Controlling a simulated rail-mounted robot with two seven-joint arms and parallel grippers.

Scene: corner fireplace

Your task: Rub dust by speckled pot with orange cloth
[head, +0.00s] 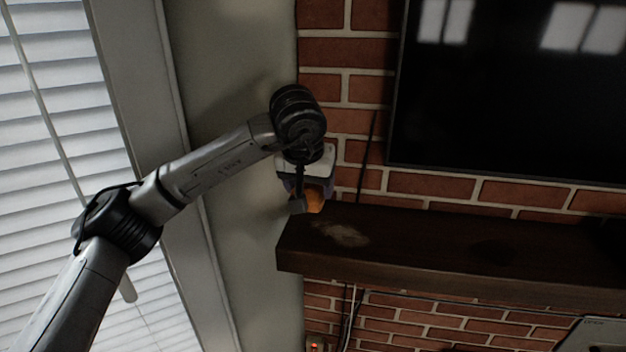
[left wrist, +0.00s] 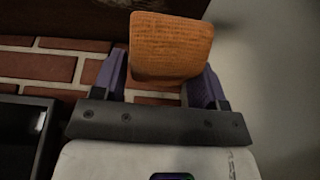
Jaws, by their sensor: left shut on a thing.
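My left gripper (head: 308,200) is shut on an orange cloth (head: 315,199) at the left end of the dark wooden mantel (head: 450,250). In the left wrist view the orange cloth (left wrist: 170,47) is a flat, rounded square between the two purple fingers of my left gripper (left wrist: 165,75). A pale dust patch (head: 340,234) lies on the mantel top, just below and right of the cloth in the head view. The cloth looks apart from the dust; whether it touches the mantel I cannot tell. No speckled pot shows. My right gripper is not in view.
A red brick wall (head: 345,88) stands behind the mantel, with a large dark screen (head: 510,100) above it. A dark thin cord (head: 369,150) hangs beside the screen. A window with white blinds (head: 50,110) is at left. The visible mantel top right of the dust looks clear.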

